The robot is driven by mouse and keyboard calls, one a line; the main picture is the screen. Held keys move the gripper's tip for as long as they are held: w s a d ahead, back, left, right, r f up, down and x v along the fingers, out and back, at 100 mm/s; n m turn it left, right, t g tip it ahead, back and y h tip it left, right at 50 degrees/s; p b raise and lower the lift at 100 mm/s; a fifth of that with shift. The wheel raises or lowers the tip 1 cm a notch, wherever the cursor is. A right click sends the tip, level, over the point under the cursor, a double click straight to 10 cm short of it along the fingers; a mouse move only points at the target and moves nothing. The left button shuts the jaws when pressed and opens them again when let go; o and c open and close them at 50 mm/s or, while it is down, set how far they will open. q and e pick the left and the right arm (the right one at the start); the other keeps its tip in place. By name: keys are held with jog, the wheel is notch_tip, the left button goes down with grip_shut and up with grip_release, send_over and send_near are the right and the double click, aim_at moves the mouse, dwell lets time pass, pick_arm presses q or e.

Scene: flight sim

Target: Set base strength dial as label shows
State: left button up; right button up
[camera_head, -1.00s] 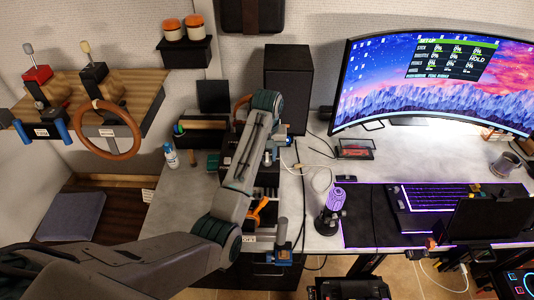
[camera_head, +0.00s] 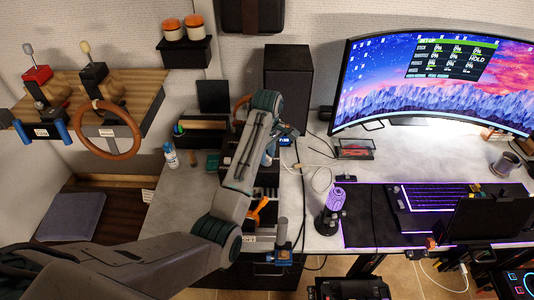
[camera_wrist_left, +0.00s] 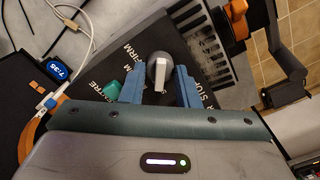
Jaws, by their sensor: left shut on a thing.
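The base strength dial (camera_wrist_left: 158,70) is a light grey knob on a dark panel (camera_wrist_left: 205,45) with white lettering around it. I read "FIRM" beside it; other words are partly covered. My left gripper (camera_wrist_left: 158,90) has its two blue fingers on either side of the knob and is shut on it. In the head view my left gripper (camera_head: 270,150) reaches down over the dark base unit (camera_head: 266,192), and my arm hides the dial there. A green piece (camera_wrist_left: 112,90) lies by the left finger. My right gripper is not in view.
A small clock (camera_head: 285,140) and white cables stand close to the gripper. An orange part (camera_head: 258,212) is on the unit's near side. A purple microphone (camera_head: 334,202), keyboard (camera_head: 437,197) and curved monitor (camera_head: 430,85) are to the right. A steering wheel (camera_head: 105,130) is at left.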

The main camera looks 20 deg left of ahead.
pick_arm(q)
jog(key=shift+n, duration=0.8)
jog(key=o, duration=1)
jog(key=shift+c, duration=0.2)
jog(key=shift+r, duration=0.1)
